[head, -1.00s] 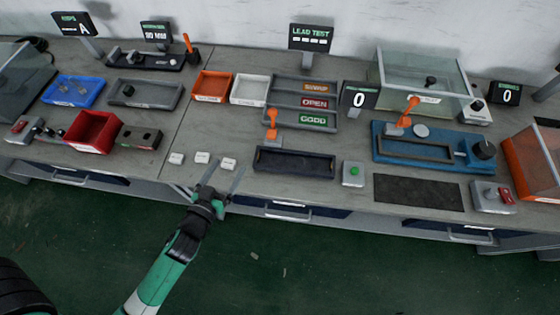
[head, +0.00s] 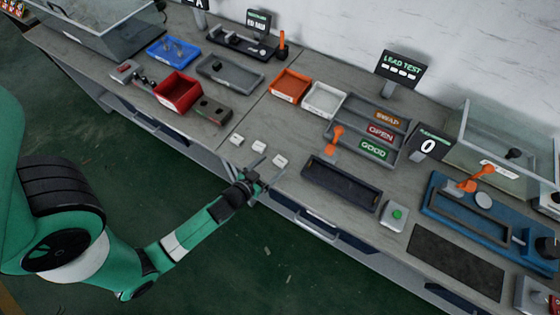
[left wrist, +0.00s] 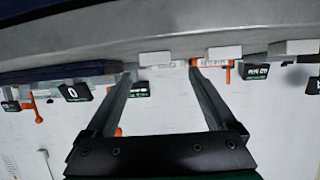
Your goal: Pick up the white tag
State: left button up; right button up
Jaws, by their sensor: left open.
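Three small white tags lie in a row at the bench's front edge: a left one (head: 236,139), a middle one (head: 259,147) and a right one (head: 281,161). The pictures do not show which one the task means. My left gripper (head: 269,169) is open and empty, its fingers just in front of the right and middle tags. In the left wrist view, where the scene looks upside down, one tag (left wrist: 155,58) appears between the fingertips (left wrist: 160,70), beyond them. Two more tags (left wrist: 224,52) sit to its right. My right gripper is out of view.
Behind the tags stand an orange bin (head: 289,85), a white bin (head: 324,100) and a red bin (head: 178,90). A dark tray (head: 342,184) lies to the right, with a green button box (head: 396,214) beyond it. Bench around the tags is clear; drawers sit below the edge.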

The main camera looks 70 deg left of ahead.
aim_at(278, 163)
pick_arm(q)
jog(key=x, duration=0.4)
jog(key=shift+w+d+f, duration=0.15)
jog(key=shift+w+d, duration=0.05)
jog(key=c, duration=1.4)
jog(key=shift+r, duration=0.5)
notch_tip(278, 163, up, 3)
jog(key=shift+f+p, duration=0.1)
jog(key=shift+p, duration=1.15)
jog(key=s+d+r+p, duration=0.1)
jog(key=s+d+r, duration=0.3)
jog(key=s+r, duration=0.5)
jog(key=s, duration=0.4)
jog(key=shift+s+r+p, duration=0.15)
jog(key=shift+s+p, duration=0.1)
jog(key=shift+p, duration=0.15)
jog(key=shift+d, duration=0.1)
